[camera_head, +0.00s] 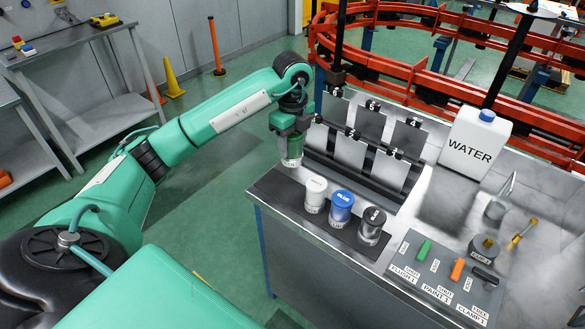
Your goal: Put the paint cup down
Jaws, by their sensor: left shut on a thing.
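My left gripper (290,138) comes in from the left and points down at the left end of the bench. It is shut on a paint cup (291,158), of which a pale, greyish lower part shows below the jaws. The upper part is hidden by the jaws, and its paint colour is hard to tell. The cup appears above the far left end of a dark mat (272,188); I cannot tell whether it touches it. On the mat stand a white-lidded cup (315,194), a blue cup (340,206) and a black-lidded cup (372,226). My right gripper is not in view.
Several grey panels (350,150) hang on a rack behind the cups. A white WATER container (474,145) stands at the back right. A control panel (440,280) with green and orange handles lies at the front right. A red conveyor rail (400,68) runs behind.

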